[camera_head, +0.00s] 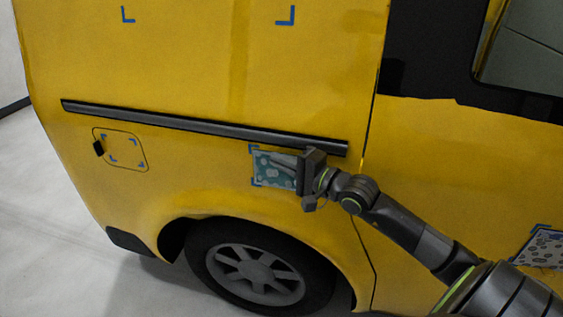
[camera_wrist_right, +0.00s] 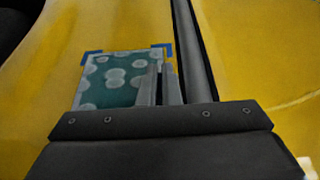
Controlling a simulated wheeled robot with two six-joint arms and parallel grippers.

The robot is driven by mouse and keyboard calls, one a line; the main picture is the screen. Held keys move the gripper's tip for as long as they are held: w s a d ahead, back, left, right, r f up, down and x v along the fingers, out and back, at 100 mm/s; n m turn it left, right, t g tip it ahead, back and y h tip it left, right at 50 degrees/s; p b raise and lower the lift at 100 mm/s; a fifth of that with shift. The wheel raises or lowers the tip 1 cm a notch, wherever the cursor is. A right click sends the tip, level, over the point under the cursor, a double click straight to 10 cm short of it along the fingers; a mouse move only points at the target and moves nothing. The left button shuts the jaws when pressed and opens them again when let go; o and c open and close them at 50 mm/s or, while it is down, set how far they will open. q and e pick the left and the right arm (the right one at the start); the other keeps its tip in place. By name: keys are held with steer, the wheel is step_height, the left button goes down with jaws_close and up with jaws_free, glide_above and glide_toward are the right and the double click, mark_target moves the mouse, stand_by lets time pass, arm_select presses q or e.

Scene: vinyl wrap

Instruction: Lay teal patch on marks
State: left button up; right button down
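The teal patch (camera_head: 272,169) with pale round spots lies against the yellow van side, below the dark trim strip. Blue corner marks (camera_head: 254,150) show at its left corners; two marks also show at its far corners in the right wrist view (camera_wrist_right: 92,55). My right gripper (camera_head: 296,166) is at the patch's right part and hides some of it. In the wrist view, the teal patch (camera_wrist_right: 105,82) reaches the fingers (camera_wrist_right: 161,66), which are nearly together at its edge. The near corners are hidden by the gripper. My left gripper is not in view.
The trim strip (camera_head: 200,124) runs just above the patch, and the wheel (camera_head: 255,275) is below. Blue marks frame a small flap (camera_head: 124,150) at left; more sit on the upper panel (camera_head: 286,17). A grey patterned patch (camera_head: 543,247) lies at lower right.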

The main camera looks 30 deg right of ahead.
steer(key=c, duration=1.6)
jaws_free()
steer(key=shift+o, duration=0.2)
